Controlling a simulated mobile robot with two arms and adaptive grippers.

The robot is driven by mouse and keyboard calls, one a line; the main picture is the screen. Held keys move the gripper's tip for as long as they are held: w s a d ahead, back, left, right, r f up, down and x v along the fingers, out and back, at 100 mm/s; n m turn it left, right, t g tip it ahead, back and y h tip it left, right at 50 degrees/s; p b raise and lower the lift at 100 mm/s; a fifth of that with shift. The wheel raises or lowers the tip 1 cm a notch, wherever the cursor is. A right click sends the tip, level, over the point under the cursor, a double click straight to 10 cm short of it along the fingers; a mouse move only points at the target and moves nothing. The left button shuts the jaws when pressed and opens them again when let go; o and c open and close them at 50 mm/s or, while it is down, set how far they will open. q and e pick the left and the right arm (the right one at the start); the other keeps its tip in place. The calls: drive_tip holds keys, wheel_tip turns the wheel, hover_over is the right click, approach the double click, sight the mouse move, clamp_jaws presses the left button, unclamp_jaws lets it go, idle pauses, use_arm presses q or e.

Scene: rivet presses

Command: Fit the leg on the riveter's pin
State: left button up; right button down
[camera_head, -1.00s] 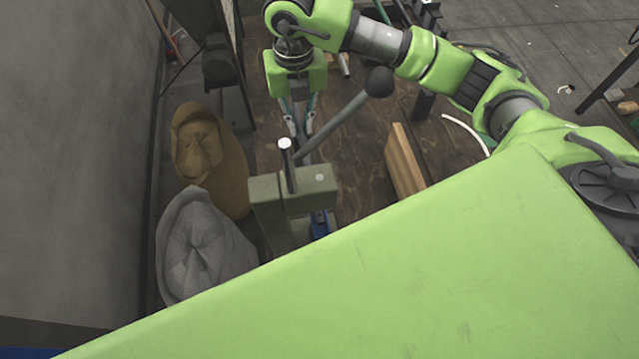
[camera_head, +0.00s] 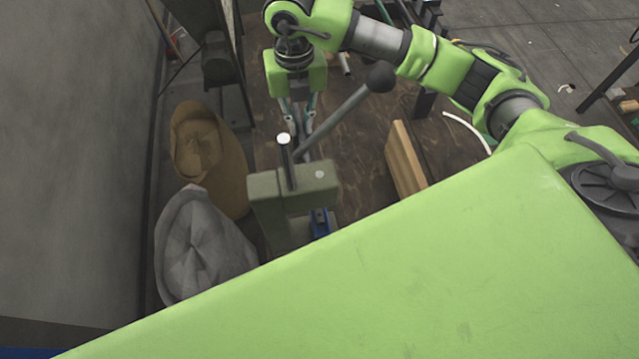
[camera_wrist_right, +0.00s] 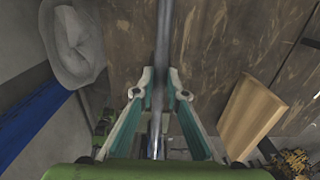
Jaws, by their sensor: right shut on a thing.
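The riveter (camera_head: 318,184) is a grey-green press with an upright metal post and a slanted lever ending in a black ball knob. My right gripper (camera_head: 299,132) is just beyond it in the head view, fingers pointing toward it, partly behind the post and lever. In the right wrist view the fingers (camera_wrist_right: 161,94) are shut on the leg (camera_wrist_right: 162,45), a long thin grey bar running between the fingertips. In the head view the leg is mostly hidden by the press. I cannot make out the pin or whether the leg touches it. My left gripper is not in view.
A wooden block (camera_head: 404,160) lies on the brown tabletop (camera_head: 350,180) right of the press. A tan sack (camera_head: 225,165) and a grey-white sack (camera_head: 205,250) stand at the left near the wall. My green body covers the lower right.

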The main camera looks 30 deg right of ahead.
drive_tip(key=shift+r+p, duration=0.6)
drive_tip(key=shift+r, duration=0.55)
drive_tip(key=shift+s, duration=0.15)
drive_tip(key=shift+b, duration=0.45)
idle(0.7)
drive_tip(key=shift+f+b, duration=1.15)
drive_tip(key=shift+f, duration=0.25)
drive_tip(key=shift+r, duration=0.2)
drive_tip(key=shift+r+p, duration=0.85)
drive_tip(key=shift+r, duration=0.35)
drive_tip(key=shift+a+b, duration=0.1)
drive_tip(key=shift+b, duration=0.35)
idle(1.1)
drive_tip(key=shift+f+b, duration=1.2)
drive_tip(key=shift+f, duration=0.2)
